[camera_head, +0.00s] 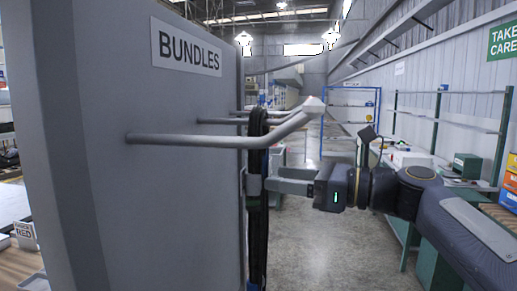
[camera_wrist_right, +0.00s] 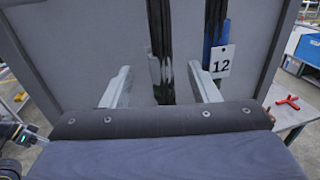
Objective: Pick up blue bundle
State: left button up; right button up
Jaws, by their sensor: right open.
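My right gripper (camera_head: 268,184) reaches in from the right in the head view, beside the hanging black hose bundle (camera_head: 258,215). In the right wrist view my right gripper (camera_wrist_right: 160,72) is open, with a finger on either side of a black bundle (camera_wrist_right: 160,35); I cannot tell whether they touch it. A blue bundle (camera_wrist_right: 209,42) hangs to the right of that, close to the right finger, next to a dark strand and a white tag (camera_wrist_right: 222,61) reading 12. The blue bundle is mostly hidden in the head view.
A grey panel (camera_head: 180,210) with a BUNDLES sign (camera_head: 186,47) carries long angled pegs (camera_head: 190,141). A green-framed shelf (camera_head: 440,120) stands along the right wall. A table with a red object (camera_wrist_right: 287,102) shows at the right in the wrist view.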

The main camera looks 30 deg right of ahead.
aim_at(261, 176)
jog(key=p+x, duration=0.1)
jog(key=x, duration=0.6)
jog(key=shift+f, duration=0.2)
grip_shut()
jog(key=shift+r, duration=0.1)
